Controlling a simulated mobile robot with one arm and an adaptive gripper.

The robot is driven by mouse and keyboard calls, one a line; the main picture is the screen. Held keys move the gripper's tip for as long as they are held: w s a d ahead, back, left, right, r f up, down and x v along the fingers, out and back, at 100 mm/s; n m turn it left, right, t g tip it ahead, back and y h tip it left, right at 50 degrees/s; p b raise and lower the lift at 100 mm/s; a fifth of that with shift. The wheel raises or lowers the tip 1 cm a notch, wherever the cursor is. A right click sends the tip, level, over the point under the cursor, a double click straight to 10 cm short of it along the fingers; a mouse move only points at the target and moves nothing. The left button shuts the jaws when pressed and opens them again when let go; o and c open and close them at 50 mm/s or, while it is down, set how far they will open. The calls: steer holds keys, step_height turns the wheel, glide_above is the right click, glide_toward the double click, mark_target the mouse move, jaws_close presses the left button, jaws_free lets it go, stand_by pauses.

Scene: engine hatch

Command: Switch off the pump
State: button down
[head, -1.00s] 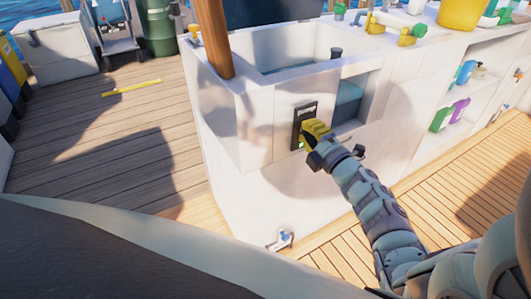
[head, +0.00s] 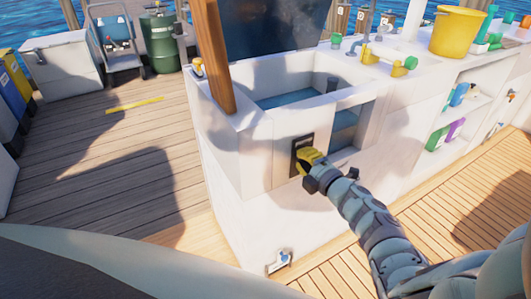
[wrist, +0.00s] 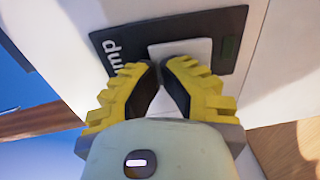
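The pump switch is on a black panel (head: 296,158) on the white front of the counter. In the wrist view, the panel (wrist: 112,46) carries the white letters "mp", a pale switch plate (wrist: 185,47) and a dark green indicator (wrist: 230,47). My gripper (head: 307,155) is at the panel and covers part of it in the head view. In the wrist view, its yellow fingers (wrist: 163,66) have their tips close together at the lower edge of the pale plate. Nothing shows between them. I cannot tell whether the tips touch the plate.
A basin with blue water (head: 300,97) is above the panel, with a wooden post (head: 214,60) at its left. A dark slab (head: 277,35) stands behind it. A yellow bucket (head: 458,32) is on the counter. A small tap (head: 279,261) juts out low. The left deck is mostly open.

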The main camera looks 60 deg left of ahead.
steer(key=s+d+r+p, duration=0.1)
steer(key=d+p, duration=0.1)
steer(key=d, duration=1.2)
steer(key=shift+r, duration=0.2)
